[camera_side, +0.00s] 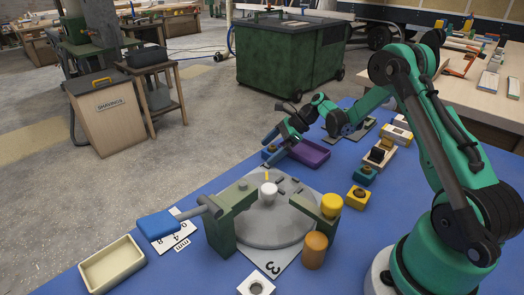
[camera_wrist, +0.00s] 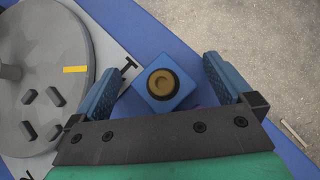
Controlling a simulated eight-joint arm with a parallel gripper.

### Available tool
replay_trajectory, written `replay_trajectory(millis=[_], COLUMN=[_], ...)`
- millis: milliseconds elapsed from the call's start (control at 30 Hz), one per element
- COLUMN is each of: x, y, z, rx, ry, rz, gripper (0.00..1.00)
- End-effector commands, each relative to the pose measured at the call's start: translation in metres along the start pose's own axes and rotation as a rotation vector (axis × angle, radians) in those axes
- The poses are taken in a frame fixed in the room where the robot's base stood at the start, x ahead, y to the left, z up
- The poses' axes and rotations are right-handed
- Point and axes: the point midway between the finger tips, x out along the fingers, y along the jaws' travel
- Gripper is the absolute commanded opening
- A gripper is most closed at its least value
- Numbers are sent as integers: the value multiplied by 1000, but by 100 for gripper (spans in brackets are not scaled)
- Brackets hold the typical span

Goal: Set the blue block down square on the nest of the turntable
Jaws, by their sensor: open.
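The blue block (camera_wrist: 163,85) has a black ring and a brass-coloured round top. It lies between the two fingers of my gripper (camera_wrist: 163,72) in the wrist view, with gaps on both sides. In the side view the block (camera_side: 268,153) sits on the blue table behind the turntable, just below my gripper (camera_side: 279,139). My gripper is open and empty. The grey turntable (camera_side: 252,228) has a white central knob and a yellow mark. Its nest of raised dark lugs (camera_wrist: 40,115) is empty, left of the block in the wrist view.
A purple tray (camera_side: 312,152) stands close right of the block. Green posts (camera_side: 220,232) flank the turntable, one with a blue-handled lever (camera_side: 158,224). An orange cylinder (camera_side: 314,250) stands at the front right, a cream tray (camera_side: 112,264) at the left. Several small blocks line the right.

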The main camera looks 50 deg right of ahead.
Motion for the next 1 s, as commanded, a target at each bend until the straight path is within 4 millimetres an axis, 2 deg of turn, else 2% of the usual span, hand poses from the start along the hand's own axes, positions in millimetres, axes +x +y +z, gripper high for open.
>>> replay_trajectory(millis=[33,300,333,467,500,767,1000], x=[0,0,0,0,0,-2,-17], y=[0,0,0,0,0,0,0], z=[0,0,0,0,0,2,17], rx=[0,0,0,0,0,0,0], ry=[0,0,0,0,0,0,0], rz=[0,0,0,-1,-1,-1,-1], gripper=[94,18,10,10,2,0,0])
